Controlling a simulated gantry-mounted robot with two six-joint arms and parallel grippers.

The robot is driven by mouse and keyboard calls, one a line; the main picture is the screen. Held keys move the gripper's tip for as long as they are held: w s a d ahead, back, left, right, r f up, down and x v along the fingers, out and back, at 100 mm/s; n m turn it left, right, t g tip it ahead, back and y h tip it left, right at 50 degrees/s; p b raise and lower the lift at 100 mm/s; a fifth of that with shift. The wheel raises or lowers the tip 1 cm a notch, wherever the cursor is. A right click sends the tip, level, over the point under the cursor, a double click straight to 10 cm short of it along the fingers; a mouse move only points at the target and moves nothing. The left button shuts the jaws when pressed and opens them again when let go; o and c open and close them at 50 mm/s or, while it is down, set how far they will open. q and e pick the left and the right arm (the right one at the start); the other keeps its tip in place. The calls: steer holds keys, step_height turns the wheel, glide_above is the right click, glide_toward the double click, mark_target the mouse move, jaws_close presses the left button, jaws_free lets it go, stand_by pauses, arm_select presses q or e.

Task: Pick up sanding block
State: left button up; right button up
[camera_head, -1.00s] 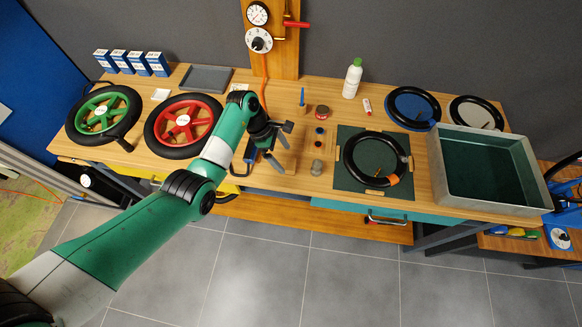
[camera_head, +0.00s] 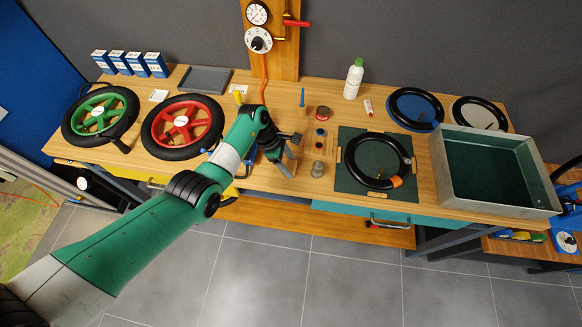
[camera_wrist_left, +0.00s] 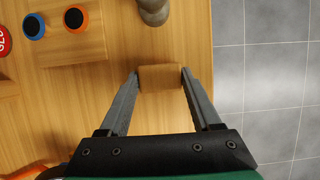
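The sanding block (camera_wrist_left: 160,78), a small tan wooden block, lies between my left gripper's fingertips in the left wrist view. My left gripper (camera_head: 291,161) is low over the workbench, left of the grey knob-like piece. In the left wrist view its two fingers (camera_wrist_left: 160,82) meet the block's two sides with hardly any gap. The block seems to be at bench height; any lift cannot be made out. In the head view the block is mostly hidden by the gripper. My right gripper is not in view.
A grey rounded piece (camera_head: 317,169) stands close to the gripper, also at the top of the left wrist view (camera_wrist_left: 154,10). An orange-ringed puck (camera_wrist_left: 76,18) and a blue-ringed puck (camera_wrist_left: 34,26) lie nearby. A green mat (camera_head: 350,202) with a black tire is to the right.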

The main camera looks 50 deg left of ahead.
mark_target(295, 166)
arm_select(q)
steer(key=c, duration=0.7)
steer(key=shift+o, duration=0.2)
steer(key=shift+r, duration=0.1)
steer(key=shift+r, duration=0.25)
step_height(295, 166, up, 3)
steer(key=shift+f+p, duration=0.15)
steer(key=shift+p, duration=0.7)
steer(key=s+d+r+p, duration=0.5)
steer(key=s+d+r, duration=0.3)
steer(key=d, duration=0.3)
steer(key=shift+d+r, duration=0.3)
steer(key=shift+r, duration=0.5)
